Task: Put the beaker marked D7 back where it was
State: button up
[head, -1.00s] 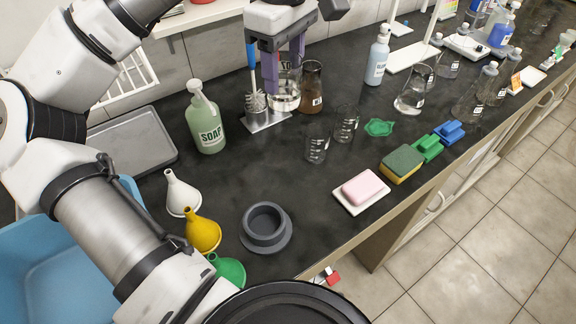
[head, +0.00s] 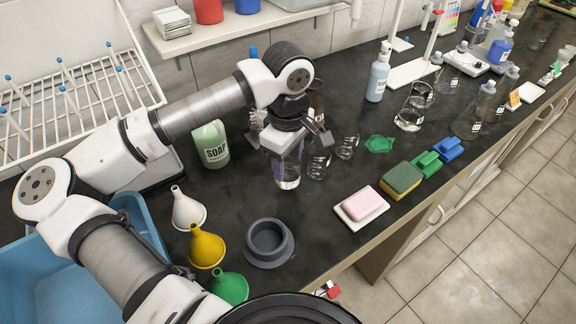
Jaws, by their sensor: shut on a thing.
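My gripper (head: 285,155) is shut on a clear glass beaker (head: 288,181) that holds a little clear liquid. The beaker is upright, at or just above the dark bench top. I cannot read a D7 mark on it, and the gripper hides its upper part. Right beside it on the right stands a small empty glass beaker (head: 318,166). A second empty beaker (head: 347,147) stands a little farther right and back.
The soap bottle (head: 211,146) stands left of my gripper. A grey round holder (head: 269,243) and white (head: 187,208), yellow (head: 206,246) and green (head: 229,287) funnels are nearer. Pink soap on a dish (head: 362,205) lies right. A brown flask (head: 316,96) is partly hidden behind my wrist. Bench between holder and beaker is clear.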

jog(key=shift+f, duration=1.6)
jog(key=shift+f, duration=0.2)
jog(key=o, duration=1)
jog(key=shift+r, duration=0.1)
jog(key=shift+r+p, duration=0.25)
jog(key=shift+p, duration=0.1)
notch_tip(320, 180, up, 12)
jog(key=shift+f+b, duration=0.1)
jog(key=shift+b, duration=0.95)
jog(key=shift+s+f, duration=0.1)
